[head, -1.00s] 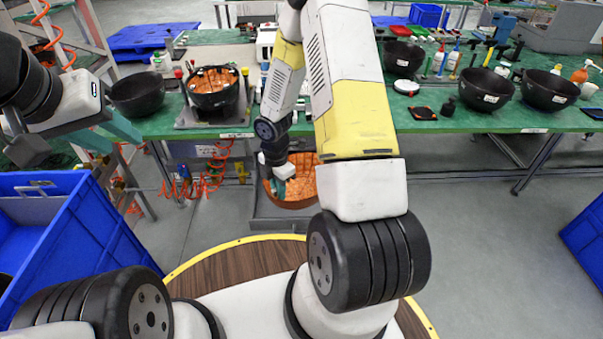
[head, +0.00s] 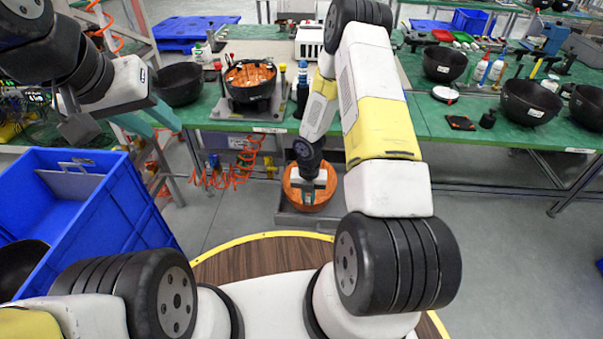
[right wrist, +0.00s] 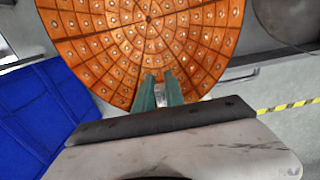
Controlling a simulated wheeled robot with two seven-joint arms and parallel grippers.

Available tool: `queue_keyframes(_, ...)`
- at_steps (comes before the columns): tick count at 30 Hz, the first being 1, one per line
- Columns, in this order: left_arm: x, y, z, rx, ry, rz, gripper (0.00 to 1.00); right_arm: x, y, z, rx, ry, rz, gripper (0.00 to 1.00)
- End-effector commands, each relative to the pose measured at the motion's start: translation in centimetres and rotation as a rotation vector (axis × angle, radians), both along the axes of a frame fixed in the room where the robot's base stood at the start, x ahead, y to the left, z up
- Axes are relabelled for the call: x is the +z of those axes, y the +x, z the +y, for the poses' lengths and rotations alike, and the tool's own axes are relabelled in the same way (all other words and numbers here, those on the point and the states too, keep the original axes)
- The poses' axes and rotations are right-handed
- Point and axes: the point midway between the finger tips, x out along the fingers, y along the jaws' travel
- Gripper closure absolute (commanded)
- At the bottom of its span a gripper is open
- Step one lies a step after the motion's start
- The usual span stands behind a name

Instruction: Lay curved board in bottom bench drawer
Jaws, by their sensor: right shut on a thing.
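The curved board (head: 296,196) is an orange, dotted, bowl-shaped piece below the bench front in the head view. It fills the top of the right wrist view (right wrist: 150,40). My right gripper (right wrist: 159,90) is shut on its near edge. A grey open drawer (head: 292,219) shows under and around the board, low at the bench. The board overlaps it in the picture; I cannot tell whether it touches the drawer floor. My left gripper (head: 148,122) is open and empty, with its teal fingers apart, left of the bench and above the blue crate.
The green bench (head: 213,113) carries black bowls (head: 178,84) and a fixture holding a black bowl with an orange lining (head: 251,77). A blue crate (head: 140,205) stands at the left. Orange coiled hoses (head: 232,178) hang left of the drawer. Floor right of my arm is clear.

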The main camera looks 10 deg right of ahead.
Motion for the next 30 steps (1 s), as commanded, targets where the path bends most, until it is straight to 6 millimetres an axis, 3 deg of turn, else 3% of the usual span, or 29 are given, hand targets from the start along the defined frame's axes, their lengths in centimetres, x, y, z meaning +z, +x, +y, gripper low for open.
queue_keyframes(11,0.0,0.0,0.0,0.000,0.000,0.000,0.64,-2.4,3.3,-0.9,-0.002,0.000,0.001,1.00)
queue_keyframes(23,0.0,0.0,0.0,0.000,0.000,0.000,0.64,-2.9,3.4,-1.0,-0.001,0.000,0.001,1.00)
queue_keyframes(24,0.0,0.0,0.0,0.000,0.000,0.000,0.64,-2.9,3.4,-1.0,-0.001,0.000,0.001,0.80)
queue_keyframes(26,0.0,0.0,0.0,0.000,0.000,0.000,0.64,-2.8,3.4,-1.0,-0.001,0.000,0.001,0.68)
queue_keyframes(27,0.0,0.0,0.0,0.000,0.000,0.000,0.64,-2.8,3.4,-1.0,-0.001,-0.001,0.001,0.64)
queue_keyframes(30,0.0,0.0,0.0,0.000,0.000,0.000,0.64,-2.8,3.4,-1.0,-0.001,0.000,0.001,0.64)
